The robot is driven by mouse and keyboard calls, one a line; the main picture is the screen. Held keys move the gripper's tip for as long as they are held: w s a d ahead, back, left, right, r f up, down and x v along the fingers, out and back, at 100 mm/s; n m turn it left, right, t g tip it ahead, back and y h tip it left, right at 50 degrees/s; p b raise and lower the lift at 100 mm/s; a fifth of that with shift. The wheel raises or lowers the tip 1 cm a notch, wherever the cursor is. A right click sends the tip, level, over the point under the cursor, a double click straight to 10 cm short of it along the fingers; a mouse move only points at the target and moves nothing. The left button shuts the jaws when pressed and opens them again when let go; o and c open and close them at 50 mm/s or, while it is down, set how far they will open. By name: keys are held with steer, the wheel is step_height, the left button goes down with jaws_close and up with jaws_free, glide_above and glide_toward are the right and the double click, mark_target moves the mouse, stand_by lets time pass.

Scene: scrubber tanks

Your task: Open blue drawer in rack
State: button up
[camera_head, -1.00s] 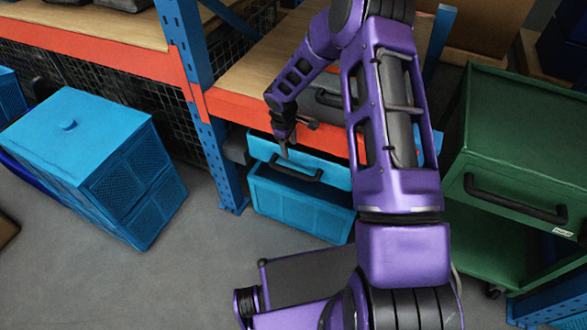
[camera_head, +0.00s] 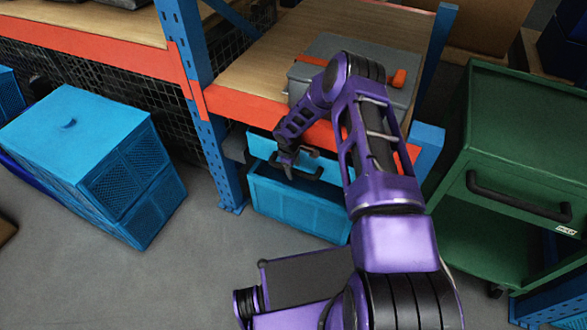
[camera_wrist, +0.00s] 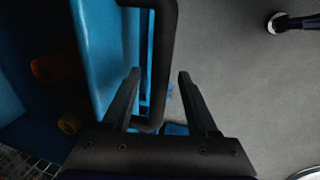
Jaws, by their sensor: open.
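The blue drawer (camera_head: 300,208) sits under the orange-edged shelf of the rack, with a black bar handle (camera_head: 308,176) on its front. In the wrist view the handle (camera_wrist: 164,40) runs down from the top edge, and the drawer's front panel (camera_wrist: 100,45) is to its left. My gripper (camera_head: 288,170) is at the left part of the handle. In the wrist view my gripper (camera_wrist: 159,74) is open, with the handle bar between its fingers; contact cannot be told.
A blue rack post (camera_head: 205,110) stands left of the drawer, and a lighter blue crate stack (camera_head: 85,150) beyond it. A green cart (camera_head: 510,150) stands right. A grey case (camera_head: 330,60) lies on the shelf above. The floor (camera_head: 215,255) in front is clear.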

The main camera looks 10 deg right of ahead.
jaws_close()
stand_by(0.3)
stand_by(1.2)
